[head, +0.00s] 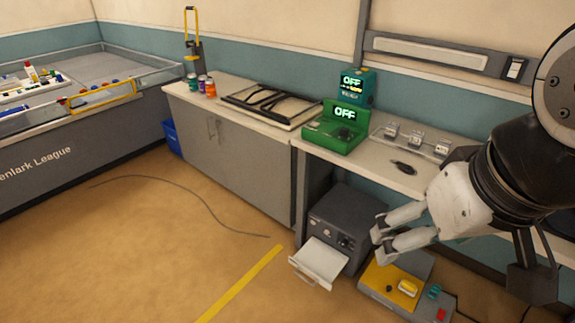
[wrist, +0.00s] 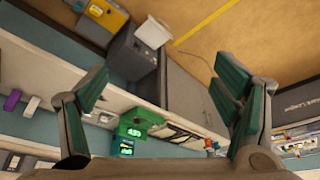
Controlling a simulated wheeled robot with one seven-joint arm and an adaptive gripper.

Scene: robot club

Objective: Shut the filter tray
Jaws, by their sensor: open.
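The filter tray (head: 319,259) is a pale, flat tray that sticks out from the low front of a dark grey box unit (head: 345,220) on the floor under the bench. It is open. In the wrist view the tray (wrist: 153,32) shows at the top middle, joined to the grey unit (wrist: 132,55). My gripper (head: 378,245) is in the head view to the right of the tray, apart from it as far as I can tell. In the wrist view its two fingers (wrist: 165,88) are spread wide with nothing between them.
A yellow-topped unit (head: 392,282) stands on the floor right of the grey box. The bench (head: 375,168) above carries a green device (head: 335,128) reading OFF. A grey cabinet (head: 240,160) stands to the left. A thin cable (head: 190,184) lies on the otherwise open floor.

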